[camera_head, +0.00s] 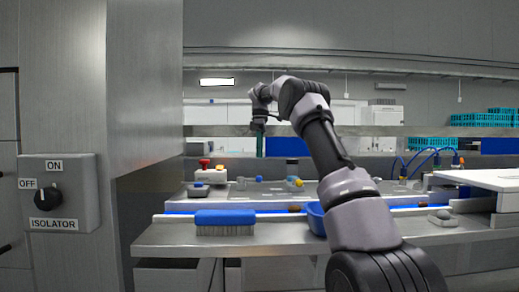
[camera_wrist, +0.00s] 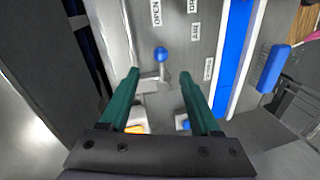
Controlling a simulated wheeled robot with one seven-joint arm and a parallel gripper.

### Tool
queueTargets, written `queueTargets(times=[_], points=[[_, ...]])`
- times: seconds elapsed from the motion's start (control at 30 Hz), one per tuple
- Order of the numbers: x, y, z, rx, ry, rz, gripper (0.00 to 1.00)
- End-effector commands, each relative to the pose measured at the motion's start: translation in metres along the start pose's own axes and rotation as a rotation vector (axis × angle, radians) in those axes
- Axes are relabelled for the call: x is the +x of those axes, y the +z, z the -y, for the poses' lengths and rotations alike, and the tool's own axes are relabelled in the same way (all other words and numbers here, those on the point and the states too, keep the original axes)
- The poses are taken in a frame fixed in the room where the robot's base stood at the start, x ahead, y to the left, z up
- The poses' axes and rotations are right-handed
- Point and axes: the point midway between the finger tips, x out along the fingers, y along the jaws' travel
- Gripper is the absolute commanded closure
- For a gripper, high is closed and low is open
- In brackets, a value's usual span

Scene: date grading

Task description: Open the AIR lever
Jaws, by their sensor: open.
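The AIR lever, with a blue ball knob (camera_wrist: 161,54) on a pale metal arm, shows in the wrist view on a grey panel. The knob appears just beyond and between my fingertips in the picture; I cannot tell the gap in depth. My gripper (camera_wrist: 159,76) is open, its two teal fingers spread on either side of the lever, with nothing between them held. A label reading AIR (camera_wrist: 195,32) and a label reading OPEN (camera_wrist: 156,12) are on the panel. In the head view my gripper (camera_head: 261,143) points down over the back of the bench; the lever is too small to tell there.
In the head view, a blue brush (camera_head: 225,218) lies on the bench front, with a blue bowl (camera_head: 316,219) beside my arm. A red-button box (camera_head: 206,172) stands near the gripper. An ISOLATOR switch box (camera_head: 58,197) is on the left wall. A blue strip (camera_wrist: 234,50) runs beside the panel.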

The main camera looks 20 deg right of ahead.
Motion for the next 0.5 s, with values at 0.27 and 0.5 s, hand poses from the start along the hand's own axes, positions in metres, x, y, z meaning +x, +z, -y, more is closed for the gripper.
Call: queueTargets(times=[0.27, 0.5], points=[[-0.017, -0.001, 0.000, 0.000, 0.000, -0.002, 0.36], [-0.018, -0.001, 0.000, 0.000, 0.000, -0.001, 0.36]])
